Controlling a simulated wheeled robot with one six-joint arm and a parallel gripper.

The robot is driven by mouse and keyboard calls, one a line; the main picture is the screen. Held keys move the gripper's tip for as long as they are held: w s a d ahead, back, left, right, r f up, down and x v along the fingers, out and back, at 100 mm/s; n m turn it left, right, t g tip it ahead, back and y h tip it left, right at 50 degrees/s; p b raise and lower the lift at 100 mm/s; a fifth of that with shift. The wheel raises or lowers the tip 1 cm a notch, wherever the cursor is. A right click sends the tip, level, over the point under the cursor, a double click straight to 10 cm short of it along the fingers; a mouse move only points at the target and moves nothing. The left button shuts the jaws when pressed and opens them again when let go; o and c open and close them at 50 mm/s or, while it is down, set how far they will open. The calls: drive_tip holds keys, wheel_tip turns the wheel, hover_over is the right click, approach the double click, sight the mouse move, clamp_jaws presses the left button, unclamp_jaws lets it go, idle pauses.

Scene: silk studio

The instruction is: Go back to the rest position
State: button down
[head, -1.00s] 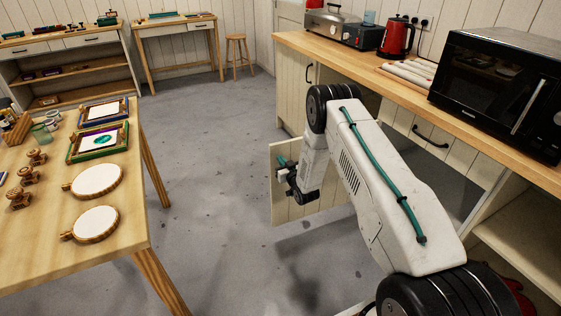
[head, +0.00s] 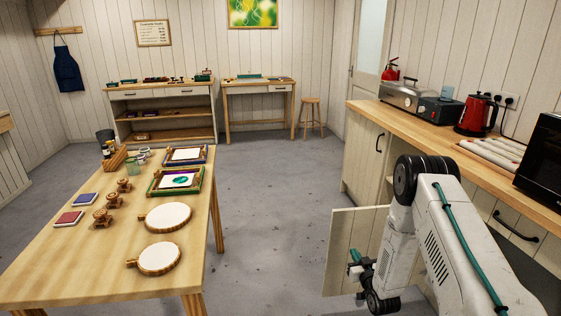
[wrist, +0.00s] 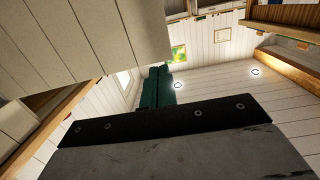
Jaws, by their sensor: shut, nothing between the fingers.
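My gripper (head: 354,264) shows in the head view at the end of my white arm, low in front of the open cabinet door (head: 348,232). In the wrist view its teal fingers (wrist: 156,86) are together with nothing between them. The arm is bent, with the wrist hanging down beside the counter. A cream panel, which looks like the cabinet door, fills the upper left of the wrist view close to the fingers; I cannot tell whether they touch.
The wooden counter (head: 415,117) runs along the right with a red kettle (head: 476,114) and a microwave (head: 543,160). A wooden table (head: 95,255) with round hoops and frames stands at left. The grey floor (head: 270,210) between is clear. A stool (head: 311,112) stands at the back.

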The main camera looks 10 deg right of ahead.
drive_tip(key=s+f+g+h, duration=0.1)
drive_tip(key=s+f+g, duration=0.55)
drive_tip(key=g, duration=0.25)
drive_tip(key=s+a+r+g, duration=0.2)
drive_tip(key=s+a+r, duration=0.1)
drive_tip(key=s+r, duration=1)
drive_tip(key=s+a+r+g, duration=0.2)
drive_tip(key=s+r, duration=1.1)
drive_tip(key=r, duration=0.7)
drive_tip(key=s+a+r+g, duration=0.2)
drive_tip(key=s+a+r, duration=0.2)
drive_tip(key=s+r, duration=0.9)
wheel_tip(320, 180, up, 3)
drive_tip(key=shift+r+m+g, duration=0.2)
drive_tip(key=shift+m+g, duration=0.1)
drive_tip(key=shift+g, duration=0.1)
drive_tip(key=shift+a, duration=0.1)
